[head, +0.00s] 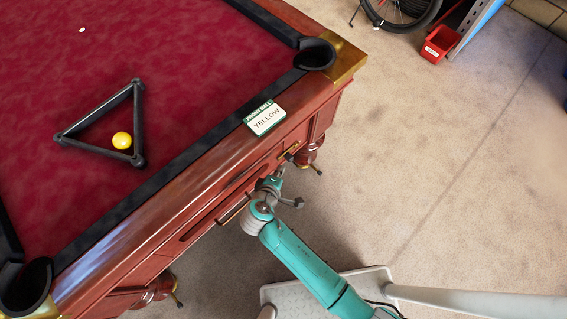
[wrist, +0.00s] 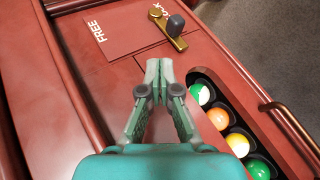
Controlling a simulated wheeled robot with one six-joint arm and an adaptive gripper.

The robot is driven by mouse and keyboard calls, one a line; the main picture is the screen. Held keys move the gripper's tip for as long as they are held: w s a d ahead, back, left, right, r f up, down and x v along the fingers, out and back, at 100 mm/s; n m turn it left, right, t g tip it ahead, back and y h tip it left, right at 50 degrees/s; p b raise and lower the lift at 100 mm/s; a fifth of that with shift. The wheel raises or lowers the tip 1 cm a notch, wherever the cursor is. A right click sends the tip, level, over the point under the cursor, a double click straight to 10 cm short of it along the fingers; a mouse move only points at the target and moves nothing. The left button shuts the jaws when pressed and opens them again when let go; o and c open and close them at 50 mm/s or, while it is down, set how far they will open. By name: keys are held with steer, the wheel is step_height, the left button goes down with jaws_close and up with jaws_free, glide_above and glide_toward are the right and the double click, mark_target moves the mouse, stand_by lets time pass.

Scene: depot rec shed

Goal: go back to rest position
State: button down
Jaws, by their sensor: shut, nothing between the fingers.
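My gripper (wrist: 158,72) is shut and empty in the wrist view. It is over the red wooden side of the pool table, short of a brass lever with a dark knob (wrist: 174,24). The lever is by a panel marked FREE and a second, partly hidden word. To its right, an open slot holds several balls: a green-and-white one (wrist: 200,94), an orange one (wrist: 218,118), a yellow-and-white one (wrist: 237,144) and a green one (wrist: 257,169). In the head view my teal arm reaches the table's side, and the gripper's fingertips are hard to make out.
The pool table (head: 190,190) fills the left. On its cloth, a yellow ball (head: 122,140) lies inside a black triangle rack (head: 97,117). A YELLOW card (head: 266,118) is on the rail. A red bin (head: 438,44) stands far right. Floor on the right is clear.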

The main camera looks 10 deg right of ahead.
steer(key=shift+s+a+r, duration=0.25)
steer(key=shift+s, duration=0.25)
stand_by(0.3)
steer(key=s+d+m+y, duration=0.2)
steer(key=s+d, duration=0.4)
steer(key=s, duration=0.3)
steer(key=s+d+m+y, duration=0.1)
steer(key=s+d+y, duration=0.2)
steer(key=s+d, duration=0.35)
steer(key=s+d+r+m+t, duration=0.1)
steer(key=s+r+m, duration=0.3)
steer(key=s+r, duration=0.4)
steer(key=s+d+r+m+t, duration=0.1)
steer(key=s+r+m+t, duration=0.2)
steer(key=r, duration=1.2)
steer(key=s+m, duration=0.2)
steer(key=s, duration=0.3)
steer(key=shift+s+d+r+t, duration=0.15)
steer(key=shift+d+r+t, duration=0.15)
steer(key=shift+t, duration=0.1)
